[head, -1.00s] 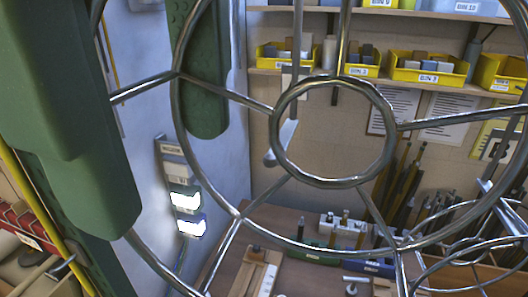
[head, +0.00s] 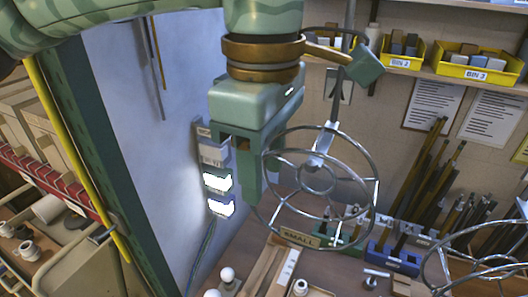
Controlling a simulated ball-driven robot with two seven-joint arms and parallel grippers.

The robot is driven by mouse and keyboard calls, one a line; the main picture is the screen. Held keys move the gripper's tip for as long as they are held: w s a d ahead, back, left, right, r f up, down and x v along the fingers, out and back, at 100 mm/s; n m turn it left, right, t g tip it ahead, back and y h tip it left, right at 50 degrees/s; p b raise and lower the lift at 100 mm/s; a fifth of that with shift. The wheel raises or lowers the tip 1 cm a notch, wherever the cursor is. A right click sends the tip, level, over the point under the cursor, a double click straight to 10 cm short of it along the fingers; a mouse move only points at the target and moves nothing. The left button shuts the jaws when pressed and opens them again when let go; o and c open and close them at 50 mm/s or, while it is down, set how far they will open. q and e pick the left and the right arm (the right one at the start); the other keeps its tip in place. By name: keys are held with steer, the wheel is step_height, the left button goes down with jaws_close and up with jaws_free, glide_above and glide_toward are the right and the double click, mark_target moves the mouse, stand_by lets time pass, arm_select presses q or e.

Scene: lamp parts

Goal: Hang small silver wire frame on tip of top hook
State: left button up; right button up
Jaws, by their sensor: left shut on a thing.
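My left gripper (head: 250,188) comes in from the upper left, points downward and is shut on the small silver wire frame. The wire frame (head: 369,177) is a round outer ring with spokes and a small inner ring. It hangs in the air to the right of the fingers, tilted. A silver hook (head: 336,98) on a thin upright rod shows behind and above the frame; its flat lower end overlaps the frame's upper part in the picture. I cannot tell whether they touch. My right gripper is not in view.
A second wire frame (head: 426,270) stands at the lower right. A workbench (head: 335,282) with tools lies below, with a "SMALL" label (head: 300,237). Yellow bins (head: 475,66) sit on the back shelf, and long rods lean at the right. A blue-white panel (head: 125,110) is at left.

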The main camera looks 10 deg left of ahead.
arm_select(q)
steer(key=shift+s, duration=0.1)
steer(key=o, duration=1)
steer(key=shift+f, duration=0.1)
steer(key=shift+o, duration=0.2)
